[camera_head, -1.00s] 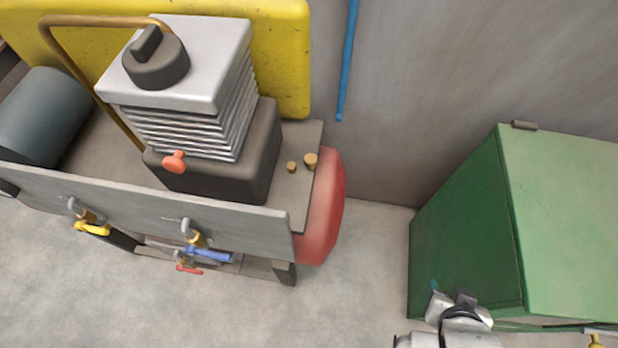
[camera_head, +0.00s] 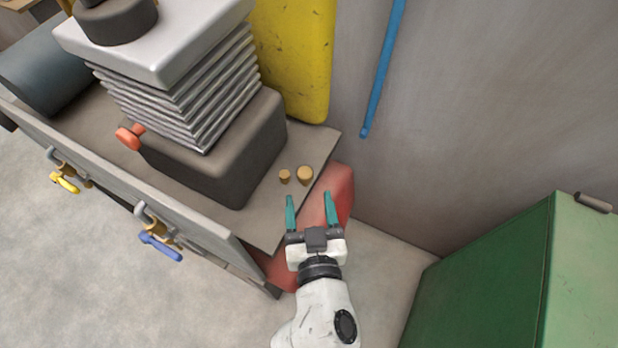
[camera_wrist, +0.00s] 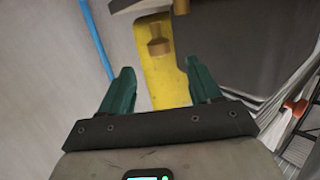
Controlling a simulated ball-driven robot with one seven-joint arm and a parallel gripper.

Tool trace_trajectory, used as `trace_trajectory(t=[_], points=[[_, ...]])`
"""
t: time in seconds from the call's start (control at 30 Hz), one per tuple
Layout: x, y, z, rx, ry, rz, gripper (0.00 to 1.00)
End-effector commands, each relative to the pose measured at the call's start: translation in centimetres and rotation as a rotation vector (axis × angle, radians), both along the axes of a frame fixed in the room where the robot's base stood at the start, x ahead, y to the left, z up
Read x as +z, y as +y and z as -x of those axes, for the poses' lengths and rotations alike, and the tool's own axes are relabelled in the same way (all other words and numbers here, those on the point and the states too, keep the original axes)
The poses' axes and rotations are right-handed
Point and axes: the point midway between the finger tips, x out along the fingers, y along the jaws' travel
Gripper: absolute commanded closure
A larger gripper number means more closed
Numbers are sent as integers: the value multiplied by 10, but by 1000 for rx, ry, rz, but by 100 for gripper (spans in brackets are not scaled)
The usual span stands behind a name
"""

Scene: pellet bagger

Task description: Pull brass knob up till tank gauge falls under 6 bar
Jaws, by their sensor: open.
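Two brass knobs stand near the right end of the grey deck of the compressor: a larger one (camera_head: 305,175) and a smaller one (camera_head: 285,176) to its left. My gripper (camera_head: 312,200) is open and empty, with its teal fingers pointing toward the knobs but apart from them. In the wrist view, one brass knob (camera_wrist: 159,45) shows beyond the gap between my open fingers (camera_wrist: 158,75), and another (camera_wrist: 181,6) is at the top edge. The red tank (camera_head: 344,190) is under the deck, partly hidden by my gripper. No gauge face is visible.
A finned block (camera_head: 185,85) with an orange-red knob (camera_head: 129,136) stands left of the brass knobs. Behind is a yellow panel (camera_head: 295,60). A blue pipe (camera_head: 384,70) runs along the wall. A green cabinet (camera_head: 490,275) stands at right. Valves with yellow (camera_head: 64,183) and blue (camera_head: 160,246) handles hang in front.

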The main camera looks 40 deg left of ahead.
Motion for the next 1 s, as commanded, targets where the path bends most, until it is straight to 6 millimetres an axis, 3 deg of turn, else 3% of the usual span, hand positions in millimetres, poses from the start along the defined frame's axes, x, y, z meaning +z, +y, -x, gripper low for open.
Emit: trace_trajectory(t=[0.2, 0.43, 0.9, 1.0], points=[[-5, 30, -27, 0, 0, 0, 37], [-10, 51, -48, -2, 1, 0, 37], [-12, 58, -55, -2, 1, 2, 37], [-12, 58, -55, -2, 1, 2, 47]])
